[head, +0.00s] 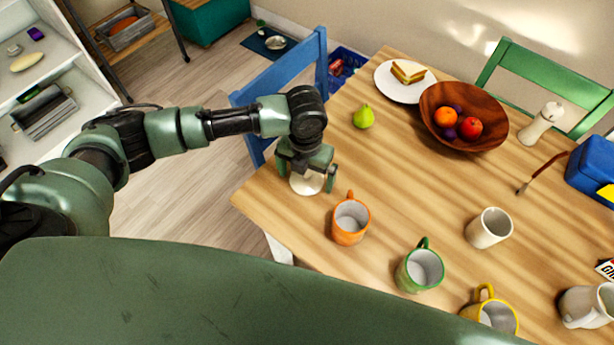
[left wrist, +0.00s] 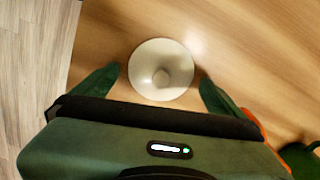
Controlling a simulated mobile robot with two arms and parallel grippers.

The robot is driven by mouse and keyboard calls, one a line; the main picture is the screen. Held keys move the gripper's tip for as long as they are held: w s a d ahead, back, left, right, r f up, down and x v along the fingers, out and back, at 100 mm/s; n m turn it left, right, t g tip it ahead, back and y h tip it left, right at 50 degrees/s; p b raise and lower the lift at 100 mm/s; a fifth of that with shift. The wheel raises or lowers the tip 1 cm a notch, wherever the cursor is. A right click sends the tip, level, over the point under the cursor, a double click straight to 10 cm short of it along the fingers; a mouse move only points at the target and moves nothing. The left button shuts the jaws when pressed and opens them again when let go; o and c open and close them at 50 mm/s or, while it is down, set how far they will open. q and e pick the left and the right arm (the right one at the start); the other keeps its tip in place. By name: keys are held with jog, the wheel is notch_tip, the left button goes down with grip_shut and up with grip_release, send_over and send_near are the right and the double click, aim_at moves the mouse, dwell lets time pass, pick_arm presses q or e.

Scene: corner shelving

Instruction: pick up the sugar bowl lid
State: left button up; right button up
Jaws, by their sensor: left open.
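The sugar bowl lid (left wrist: 160,70) is a round, cream-coloured disc with a small knob, lying on the wooden table near its left edge. It also shows in the head view (head: 307,184), partly hidden under my left gripper. My left gripper (head: 307,174) points down over the lid. In the left wrist view its two green fingers (left wrist: 158,82) are spread apart, one on each side of the lid, with nothing held. I cannot tell whether the fingers touch the lid. My right gripper is not in view.
An orange mug (head: 350,221) stands close to the lid, with a green mug (head: 420,268) and a white cup (head: 489,228) farther right. A blue chair (head: 279,82) borders the table's left side.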

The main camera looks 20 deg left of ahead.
pick_arm(q)
jog(key=c, duration=1.4)
jog(key=shift+r, duration=0.15)
